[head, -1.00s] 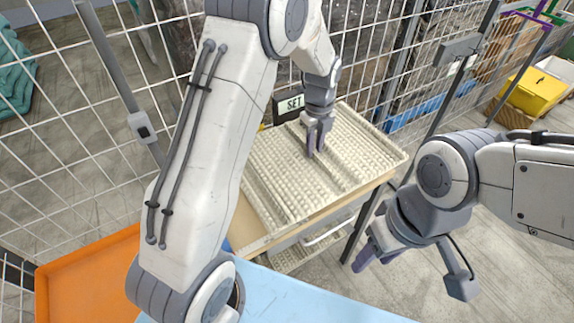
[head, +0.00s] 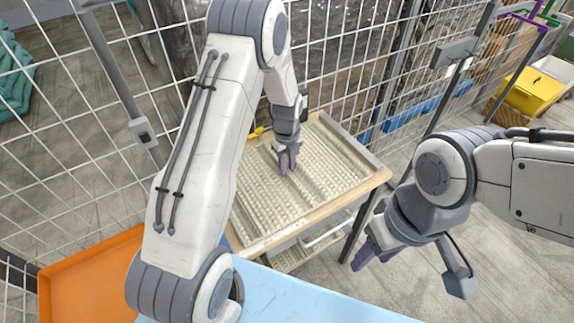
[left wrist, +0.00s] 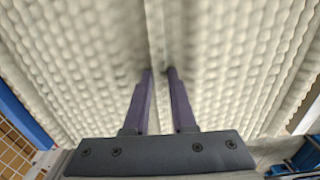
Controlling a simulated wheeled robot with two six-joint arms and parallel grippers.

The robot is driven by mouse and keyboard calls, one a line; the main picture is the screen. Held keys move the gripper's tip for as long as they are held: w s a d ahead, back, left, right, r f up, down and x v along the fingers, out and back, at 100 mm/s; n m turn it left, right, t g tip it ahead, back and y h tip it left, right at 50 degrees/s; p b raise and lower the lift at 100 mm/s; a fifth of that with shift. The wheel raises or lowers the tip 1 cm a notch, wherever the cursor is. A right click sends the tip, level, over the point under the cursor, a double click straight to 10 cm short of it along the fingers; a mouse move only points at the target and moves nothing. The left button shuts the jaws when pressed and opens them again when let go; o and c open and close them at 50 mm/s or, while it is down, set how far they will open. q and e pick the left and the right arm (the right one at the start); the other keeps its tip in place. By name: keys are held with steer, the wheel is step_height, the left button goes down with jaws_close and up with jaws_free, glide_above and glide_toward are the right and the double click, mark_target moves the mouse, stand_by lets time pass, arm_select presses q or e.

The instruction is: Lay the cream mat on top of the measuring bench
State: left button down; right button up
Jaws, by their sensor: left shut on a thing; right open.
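The cream mat (head: 325,168), with bobbly rows, lies spread over the measuring bench (head: 372,184), whose wooden top shows along the right and front edges. My left gripper (head: 287,168) is shut on the mat near its middle. In the left wrist view the fingers (left wrist: 160,75) pinch a narrow ridge of the mat (left wrist: 80,65), which fills most of that picture. Whether the mat rests fully on the bench or is slightly raised I cannot tell. My right gripper (head: 376,256) is open and empty, in front of the bench to the right.
A wire mesh fence (head: 95,160) stands behind and left of the bench. A light blue surface (head: 295,298) and an orange tray (head: 90,275) lie in front. A shelf with cream material (head: 285,258) is under the bench. A yellow box (head: 530,92) stands far right.

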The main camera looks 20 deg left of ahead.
mark_target(287, 169)
arm_select(q)
steer(key=c, duration=0.7)
jaws_free()
steer(key=shift+f, duration=0.1)
steer(key=shift+c, duration=0.2)
step_height(287, 169, up, 12)
steer(key=b, duration=0.1)
steer(key=s+d+r+n, duration=0.5)
steer(key=s+d, duration=0.1)
steer(key=d, duration=0.2)
steer(key=s+d+r+n, duration=0.1)
steer(key=s+d+n, duration=0.1)
steer(key=s+n, duration=0.2)
steer(key=s+d+r+n, duration=0.1)
steer(key=s+d+n, duration=0.2)
steer(key=s, duration=0.8)
steer(key=s+d+r+n+h, duration=0.1)
steer(key=s+d+n, duration=0.1)
steer(key=s+n, duration=0.4)
steer(key=shift+s+d, duration=0.35)
steer(key=shift+s, duration=0.8)
